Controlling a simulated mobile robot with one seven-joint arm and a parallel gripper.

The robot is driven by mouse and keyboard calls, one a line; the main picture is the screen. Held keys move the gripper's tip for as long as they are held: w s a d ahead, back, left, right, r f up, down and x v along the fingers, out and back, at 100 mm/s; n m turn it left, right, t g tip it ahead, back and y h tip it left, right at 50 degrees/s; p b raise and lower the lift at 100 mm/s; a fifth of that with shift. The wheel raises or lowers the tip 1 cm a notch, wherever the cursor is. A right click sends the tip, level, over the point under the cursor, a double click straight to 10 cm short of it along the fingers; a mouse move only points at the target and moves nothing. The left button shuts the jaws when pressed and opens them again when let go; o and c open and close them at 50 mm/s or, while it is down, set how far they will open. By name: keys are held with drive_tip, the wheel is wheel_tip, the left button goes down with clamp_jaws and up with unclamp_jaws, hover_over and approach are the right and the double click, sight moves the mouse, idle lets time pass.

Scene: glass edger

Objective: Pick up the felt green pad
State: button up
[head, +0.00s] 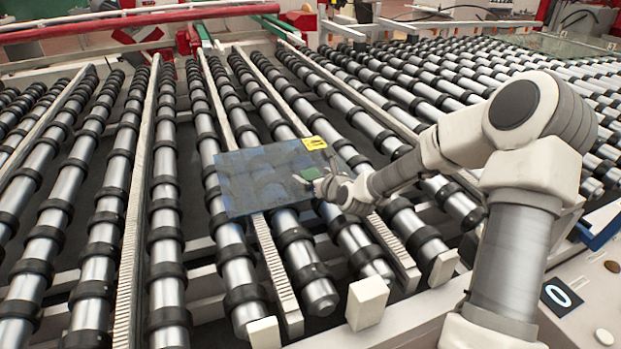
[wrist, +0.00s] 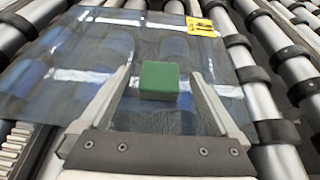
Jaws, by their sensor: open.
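The felt green pad (wrist: 159,80) is a small green block lying on a dark glass sheet (wrist: 60,75). In the wrist view it sits between the two open fingers of my gripper (wrist: 160,90), with a gap on each side, so it does not look gripped. In the head view the pad (head: 311,174) shows near the right edge of the glass sheet (head: 255,185), partly covered by my gripper (head: 318,182). Whether the fingertips touch the glass cannot be told.
A yellow label (head: 314,143) is at the sheet's upper right corner. The sheet rests on rows of black-ringed metal rollers (head: 165,215) with pale slotted rails (head: 272,260) between them. A white block (head: 367,302) stands at the front edge. Another glass sheet (head: 565,45) lies far right.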

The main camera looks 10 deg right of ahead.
drive_tip(key=shift+x, duration=0.75)
drive_tip(key=c, duration=1.4)
